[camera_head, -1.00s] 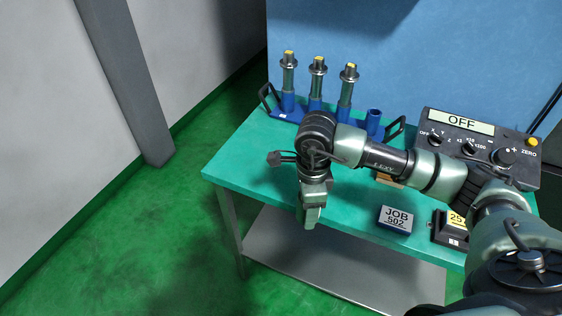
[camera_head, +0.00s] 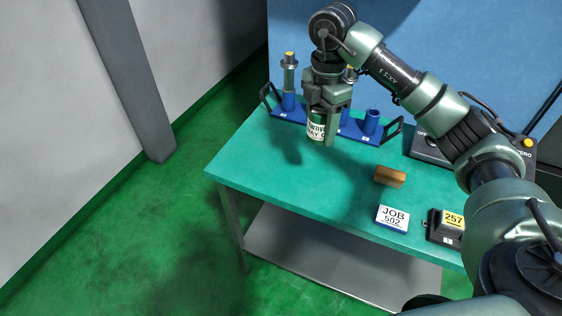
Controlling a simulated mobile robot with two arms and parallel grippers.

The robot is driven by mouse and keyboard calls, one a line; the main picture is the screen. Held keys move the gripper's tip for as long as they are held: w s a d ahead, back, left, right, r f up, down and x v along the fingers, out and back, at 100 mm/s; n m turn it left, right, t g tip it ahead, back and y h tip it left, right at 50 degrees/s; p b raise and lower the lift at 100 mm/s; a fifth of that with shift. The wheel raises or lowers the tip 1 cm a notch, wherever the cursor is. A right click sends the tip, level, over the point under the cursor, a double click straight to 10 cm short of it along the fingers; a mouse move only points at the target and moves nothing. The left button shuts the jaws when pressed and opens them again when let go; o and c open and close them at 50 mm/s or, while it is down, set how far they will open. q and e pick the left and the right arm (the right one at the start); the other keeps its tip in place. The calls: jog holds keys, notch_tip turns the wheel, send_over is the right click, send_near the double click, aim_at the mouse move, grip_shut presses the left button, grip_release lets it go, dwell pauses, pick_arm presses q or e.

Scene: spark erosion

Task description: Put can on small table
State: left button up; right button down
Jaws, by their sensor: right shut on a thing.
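My right gripper (camera_head: 322,132) is shut on a can (camera_head: 316,128). The can has a white label with dark lettering and a dark green band, and part of it is hidden behind the fingers. It hangs upright, seemingly above the back part of the green-topped table (camera_head: 270,170), in front of the blue rack. The table has a grey lower shelf (camera_head: 320,259). I cannot tell from this view whether this is the small table. My left gripper is not in view.
A blue rack (camera_head: 290,113) with upright tool holders stands at the back of the table. A brown block (camera_head: 389,176), a JOB 502 sign (camera_head: 392,218), a dark counter reading 257 (camera_head: 446,226) and a control box (camera_head: 428,153) stand at the right. The left of the tabletop is clear.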

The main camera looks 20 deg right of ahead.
jog(key=shift+w+d+r+m, duration=0.15)
jog(key=shift+r+m, duration=0.3)
jog(key=shift+m, duration=0.45)
jog(key=b, duration=0.1)
send_over(313, 186)
notch_tip(313, 186, down, 8)
notch_tip(313, 186, down, 6)
jog(key=shift+f+p, duration=0.2)
jog(key=shift+p, duration=0.3)
notch_tip(313, 186, down, 5)
jog(key=shift+r+p, duration=0.1)
jog(key=shift+p, duration=0.25)
jog(key=shift+f, duration=0.25)
jog(key=shift+f, duration=0.15)
jog(key=c, duration=0.6)
grip_release()
